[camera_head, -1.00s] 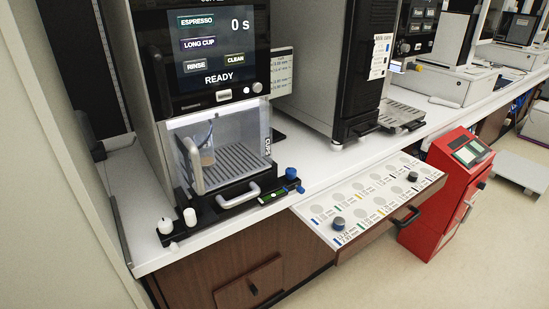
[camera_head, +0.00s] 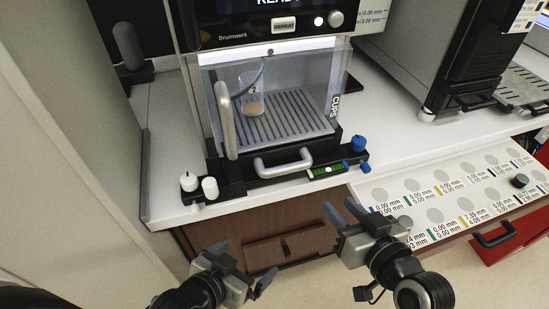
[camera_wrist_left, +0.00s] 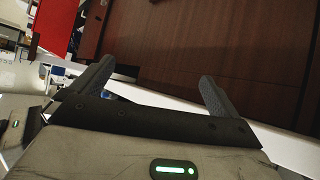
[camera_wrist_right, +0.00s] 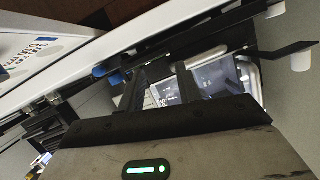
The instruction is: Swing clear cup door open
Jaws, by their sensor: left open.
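The clear cup door (camera_head: 296,92) is a see-through panel on the front of the coffee machine and looks shut. An upright grey bar handle (camera_head: 227,120) stands at its left side, and "CUPS" is printed at its right edge. Behind it a clear cup (camera_head: 251,97) with brown contents stands on a slatted grate (camera_head: 290,118). My left gripper (camera_head: 243,264) is open and empty, low in front of the counter. My right gripper (camera_head: 341,210) is open and empty, in front of the counter edge, right of and below the door. Neither touches the machine.
A horizontal silver handle (camera_head: 284,164) sits below the door, with blue knobs (camera_head: 358,143) to its right and white knobs (camera_head: 210,188) to its left. An open drawer (camera_head: 450,205) with labelled round spots juts out at right. A wall stands close at left.

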